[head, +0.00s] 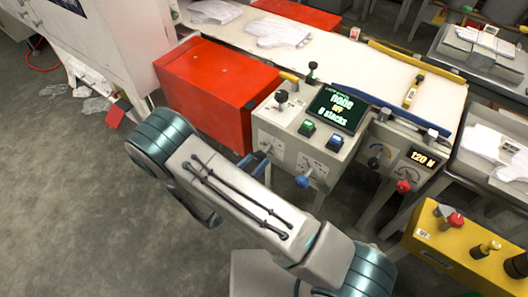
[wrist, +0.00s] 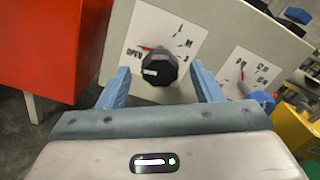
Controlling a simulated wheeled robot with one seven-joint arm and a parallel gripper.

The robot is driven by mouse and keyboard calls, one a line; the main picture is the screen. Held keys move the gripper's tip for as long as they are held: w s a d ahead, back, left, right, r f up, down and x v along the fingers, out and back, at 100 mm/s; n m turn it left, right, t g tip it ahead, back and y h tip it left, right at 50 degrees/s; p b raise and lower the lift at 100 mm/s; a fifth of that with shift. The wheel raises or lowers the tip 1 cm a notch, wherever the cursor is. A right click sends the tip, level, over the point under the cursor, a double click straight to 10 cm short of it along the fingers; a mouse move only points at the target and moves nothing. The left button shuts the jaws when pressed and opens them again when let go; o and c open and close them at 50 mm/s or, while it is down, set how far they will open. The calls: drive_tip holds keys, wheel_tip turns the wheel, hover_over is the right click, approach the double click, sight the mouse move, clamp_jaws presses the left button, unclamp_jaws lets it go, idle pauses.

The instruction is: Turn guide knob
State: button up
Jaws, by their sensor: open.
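A black faceted knob (wrist: 160,68) with a small white mark and a red pointer beside it is on a white plate lettered "OPEN", "L" and "M" in the wrist view. I take it as the guide knob. My gripper (wrist: 160,75) is open, with one blue finger on each side of the knob in the picture. I cannot tell whether the fingertips reach around it or stop short of it. In the head view, my arm hides this knob, and a blue finger of my gripper (head: 260,163) shows just before the panel's white plate (head: 271,145).
A blue-handled knob (head: 302,181) sits to the right on the same panel. Above are a screen (head: 338,108), green button (head: 306,128) and blue button (head: 335,142). A red box (head: 205,90) stands close left. A yellow control box (head: 455,235) is at right.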

sight(264, 152)
drive_tip(key=shift+x, duration=2.65)
drive_tip(key=c, duration=1)
